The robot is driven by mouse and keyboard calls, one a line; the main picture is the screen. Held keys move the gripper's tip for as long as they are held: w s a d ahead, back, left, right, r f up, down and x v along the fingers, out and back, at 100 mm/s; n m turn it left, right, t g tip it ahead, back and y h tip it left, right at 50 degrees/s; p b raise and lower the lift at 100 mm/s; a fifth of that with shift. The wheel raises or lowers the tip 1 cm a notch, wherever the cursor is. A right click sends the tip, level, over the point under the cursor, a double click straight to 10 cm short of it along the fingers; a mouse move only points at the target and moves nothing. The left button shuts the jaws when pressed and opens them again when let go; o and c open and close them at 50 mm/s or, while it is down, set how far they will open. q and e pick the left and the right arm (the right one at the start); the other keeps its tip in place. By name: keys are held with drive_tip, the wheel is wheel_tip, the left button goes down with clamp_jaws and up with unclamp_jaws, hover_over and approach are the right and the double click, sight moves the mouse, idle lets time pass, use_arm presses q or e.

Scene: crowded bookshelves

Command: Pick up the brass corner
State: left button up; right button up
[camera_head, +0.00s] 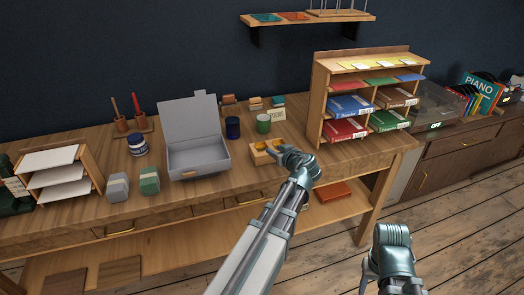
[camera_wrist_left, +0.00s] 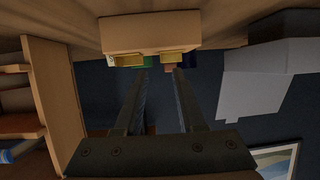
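A small wooden tray (camera_head: 256,157) with compartments sits near the table's front edge in the head view. In the left wrist view, which looks upside down, the tray (camera_wrist_left: 165,34) is at the top middle. Yellowish, brass-coloured pieces (camera_wrist_left: 171,58) show at its lower edge; I cannot tell which one is the brass corner. My left gripper (camera_head: 278,151) is at the tray's right side in the head view. In the left wrist view its two fingers (camera_wrist_left: 163,72) are apart with nothing seen between them, pointing at the tray. My right arm shows at lower right; its fingers are unclear.
A grey open box (camera_head: 197,158) stands left of the tray. A green jar (camera_head: 264,124) and a dark blue jar (camera_head: 233,128) stand behind it. A wooden shelf unit (camera_head: 317,100) with coloured boxes rises at the right. Bare tabletop lies around the tray's front left.

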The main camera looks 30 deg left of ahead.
sight(261, 146)
use_arm(q)
drive_tip(key=shift+b+x, duration=1)
drive_tip(key=shift+x, duration=1.95)
drive_tip(key=shift+s+a+r, duration=0.1)
clamp_jaws()
